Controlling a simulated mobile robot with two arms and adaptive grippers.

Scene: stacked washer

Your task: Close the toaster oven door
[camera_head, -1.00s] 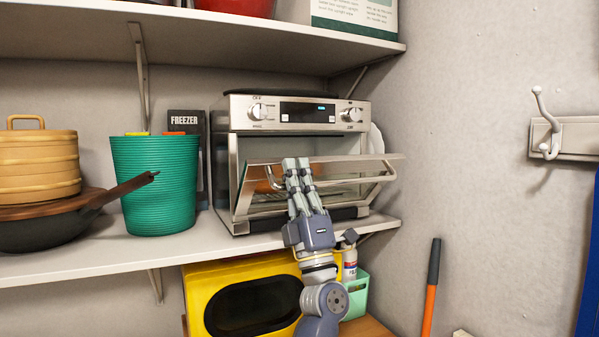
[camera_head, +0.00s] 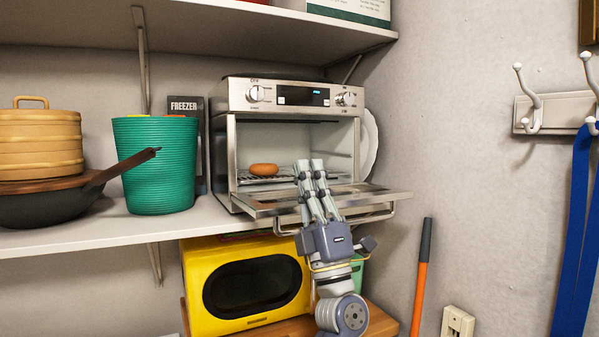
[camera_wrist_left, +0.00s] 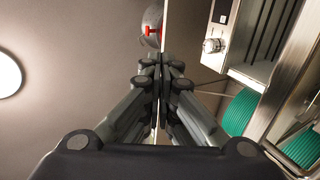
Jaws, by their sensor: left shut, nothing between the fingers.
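The silver toaster oven (camera_head: 290,95) stands on the shelf. Its door (camera_head: 350,197) is hinged at the bottom and hangs open, nearly flat, with its handle (camera_head: 375,216) at the front edge. A brown bread-like item (camera_head: 264,169) lies on the rack inside. My left gripper (camera_head: 311,165) is shut and empty, with its fingers pointing up in front of the opening and overlapping the door in the head view. I cannot tell whether they touch it. My right gripper is not in view.
A green ribbed bin (camera_head: 157,165), a dark pan (camera_head: 50,215) and a stacked tan container (camera_head: 40,145) stand left of the oven. A yellow appliance (camera_head: 250,285) sits below. A white plate (camera_head: 370,145) leans at the oven's right. An upper shelf (camera_head: 230,35) overhangs.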

